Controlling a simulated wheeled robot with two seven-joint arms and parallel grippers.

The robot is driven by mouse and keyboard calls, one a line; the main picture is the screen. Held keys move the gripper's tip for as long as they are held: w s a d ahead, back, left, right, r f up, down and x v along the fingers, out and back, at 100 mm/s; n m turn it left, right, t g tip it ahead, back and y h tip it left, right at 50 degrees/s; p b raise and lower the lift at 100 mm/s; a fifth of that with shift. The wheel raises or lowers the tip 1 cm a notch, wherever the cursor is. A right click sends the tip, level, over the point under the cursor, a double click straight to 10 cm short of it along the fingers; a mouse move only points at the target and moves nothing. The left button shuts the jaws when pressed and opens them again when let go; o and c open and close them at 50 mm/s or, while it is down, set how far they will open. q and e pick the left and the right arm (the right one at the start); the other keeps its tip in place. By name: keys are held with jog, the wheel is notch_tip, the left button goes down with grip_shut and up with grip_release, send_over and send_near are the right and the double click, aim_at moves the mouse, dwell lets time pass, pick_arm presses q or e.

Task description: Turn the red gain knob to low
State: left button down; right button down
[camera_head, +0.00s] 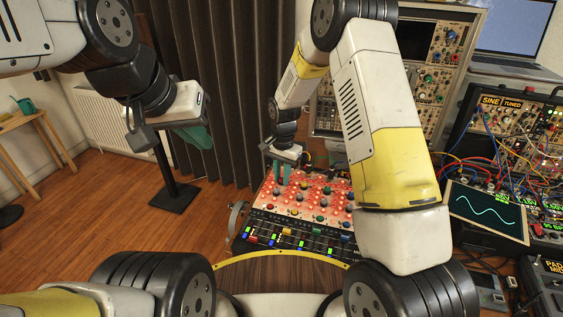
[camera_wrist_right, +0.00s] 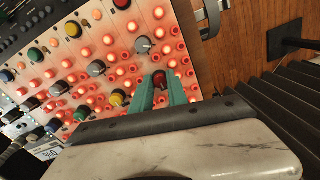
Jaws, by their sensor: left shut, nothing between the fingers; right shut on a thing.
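The mixer panel (camera_head: 327,198) lies in front of me, its upper face glowing red and full of coloured knobs. My right gripper (camera_head: 281,180) reaches down to the panel's left part. In the right wrist view its teal fingers (camera_wrist_right: 161,92) are shut on a red knob (camera_wrist_right: 160,78), one finger on each side. The knob's pointer is too small or hidden to read. My left gripper (camera_head: 203,144) is shut and empty, raised over the floor, far left of the panel.
A grey knob (camera_wrist_right: 143,45) and a yellow knob (camera_wrist_right: 117,98) sit near the held one. Faders (camera_head: 300,242) line the panel's near side. A cabled synth rack (camera_head: 515,130) and a scope screen (camera_head: 487,211) stand right. A black stand (camera_head: 174,197) stands left on open floor.

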jog(key=n, duration=0.5)
jog(key=shift+n, duration=0.4)
jog(key=n, duration=0.5)
jog(key=shift+w+n, duration=0.1)
jog(key=shift+n, duration=0.2)
jog(key=c, duration=1.3)
grip_release()
notch_tip(320, 180, up, 8)
jog(key=shift+d+f, duration=0.1)
jog(key=shift+d, duration=0.05)
